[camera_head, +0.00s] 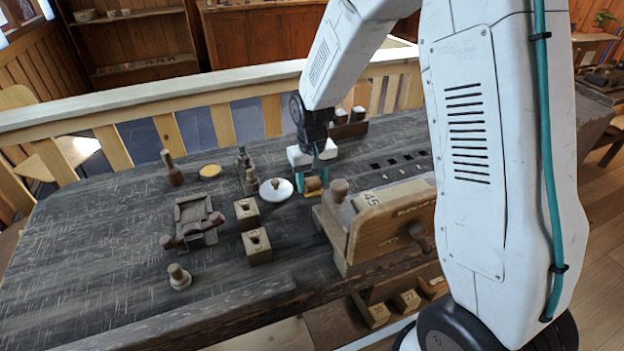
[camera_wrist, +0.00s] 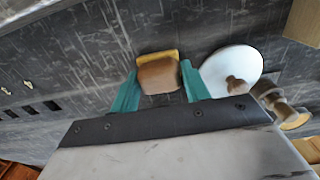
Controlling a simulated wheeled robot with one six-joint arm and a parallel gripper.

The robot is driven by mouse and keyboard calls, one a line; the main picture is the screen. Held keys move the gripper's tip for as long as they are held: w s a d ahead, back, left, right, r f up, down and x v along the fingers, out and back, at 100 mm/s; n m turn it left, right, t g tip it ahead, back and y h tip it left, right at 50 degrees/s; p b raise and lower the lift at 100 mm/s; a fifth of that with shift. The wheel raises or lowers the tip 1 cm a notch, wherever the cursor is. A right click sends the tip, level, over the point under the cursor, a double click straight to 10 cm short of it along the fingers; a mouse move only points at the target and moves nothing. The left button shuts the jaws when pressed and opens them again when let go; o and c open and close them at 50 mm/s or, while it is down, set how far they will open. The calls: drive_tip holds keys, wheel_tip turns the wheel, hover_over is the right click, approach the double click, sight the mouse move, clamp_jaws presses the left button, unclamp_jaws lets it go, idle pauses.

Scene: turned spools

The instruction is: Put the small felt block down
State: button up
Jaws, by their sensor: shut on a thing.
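The small felt block (camera_wrist: 158,76) is brown with a yellow layer along its far edge in the wrist view. It sits between the two teal fingers of my gripper (camera_wrist: 158,84), which is shut on it. In the head view the block (camera_head: 313,184) shows low between the fingertips of my gripper (camera_head: 312,182), close over the dark table (camera_head: 100,235). I cannot tell whether its underside touches the table. The gripper's white body hides part of the tabletop behind it.
A white lid with a wooden knob (camera_head: 276,191) lies just left of my gripper. Two holed wooden blocks (camera_head: 258,247) and a turned spool (camera_head: 252,184) stand further left. A large wooden box (camera_head: 385,230) is close in front, right. The left tabletop has free room.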

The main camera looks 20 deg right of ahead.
sight(312, 180)
drive_tip(key=o, duration=1)
drive_tip(key=shift+o, duration=0.2)
wheel_tip(312, 180, up, 12)
drive_tip(key=s+d+r, duration=0.2)
drive_tip(key=s+r, duration=0.7)
drive_tip(key=s, duration=0.4)
drive_tip(key=s+d+r+t, duration=0.1)
drive_tip(key=s, duration=1.6)
drive_tip(key=shift+s+r, duration=0.25)
drive_tip(key=shift+r, duration=0.1)
